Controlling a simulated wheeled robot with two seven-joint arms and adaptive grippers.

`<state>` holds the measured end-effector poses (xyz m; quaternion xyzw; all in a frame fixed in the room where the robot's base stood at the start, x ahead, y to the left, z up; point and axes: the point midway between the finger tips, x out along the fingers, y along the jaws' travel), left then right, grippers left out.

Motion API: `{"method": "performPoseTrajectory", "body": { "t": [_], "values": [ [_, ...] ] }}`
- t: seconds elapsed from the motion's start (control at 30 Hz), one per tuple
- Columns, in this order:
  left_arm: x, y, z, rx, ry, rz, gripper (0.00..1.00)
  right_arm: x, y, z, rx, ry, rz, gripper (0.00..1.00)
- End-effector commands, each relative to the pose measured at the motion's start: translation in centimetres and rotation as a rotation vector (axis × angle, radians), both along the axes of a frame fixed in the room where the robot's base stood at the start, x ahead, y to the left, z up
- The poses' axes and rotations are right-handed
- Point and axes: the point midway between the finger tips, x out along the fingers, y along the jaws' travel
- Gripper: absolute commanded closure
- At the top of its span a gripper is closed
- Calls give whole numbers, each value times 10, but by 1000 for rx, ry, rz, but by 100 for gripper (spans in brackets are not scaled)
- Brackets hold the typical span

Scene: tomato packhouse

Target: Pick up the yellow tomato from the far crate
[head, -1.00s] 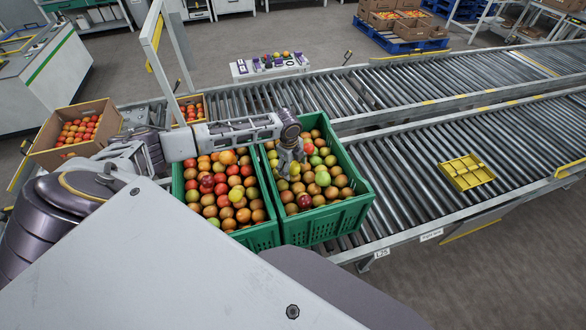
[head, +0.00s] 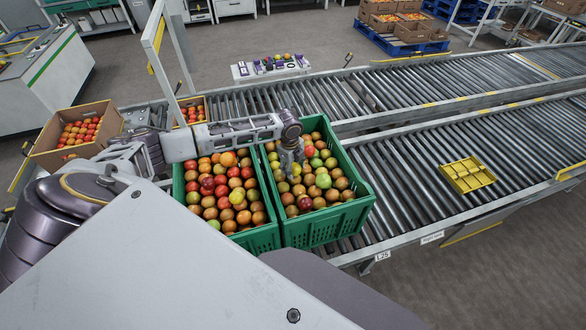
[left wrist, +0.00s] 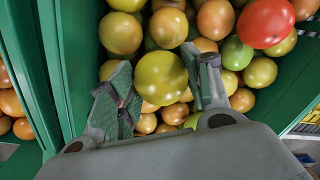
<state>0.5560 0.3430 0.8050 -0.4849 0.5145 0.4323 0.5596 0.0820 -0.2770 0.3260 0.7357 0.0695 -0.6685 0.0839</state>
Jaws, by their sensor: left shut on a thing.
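The far crate (head: 345,212) is the right one of two green crates in the head view, full of orange, red, green and yellow tomatoes. My left gripper (head: 290,166) points down into its left part. In the left wrist view the yellow tomato (left wrist: 161,78), yellow-green in colour, sits between the two fingers of my left gripper (left wrist: 163,66). The fingers are shut on it, and other tomatoes lie around and below it. In the head view my gripper and arm hide the held tomato. My right gripper is not in view.
A second green crate (head: 262,238) full of tomatoes stands close on the left. A cardboard box (head: 48,150) of tomatoes is farther left. A yellow tray (head: 467,175) lies on the roller conveyor (head: 420,165), whose rollers are mostly bare right of the crates.

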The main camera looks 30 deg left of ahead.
Motion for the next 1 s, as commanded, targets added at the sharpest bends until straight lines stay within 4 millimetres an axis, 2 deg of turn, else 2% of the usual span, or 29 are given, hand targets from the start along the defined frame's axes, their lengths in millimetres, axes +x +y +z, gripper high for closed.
{"method": "performPoseTrajectory", "body": {
  "t": [0.6, 0.8, 1.0],
  "values": [
    [1, 0, 81, -1, -3, 1, 62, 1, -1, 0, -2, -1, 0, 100],
    [1, 0, 92, 0, -1, 1, 62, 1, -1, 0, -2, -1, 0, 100],
    [1, 0, 93, 0, -1, 1, 62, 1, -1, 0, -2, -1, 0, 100]
  ]
}}
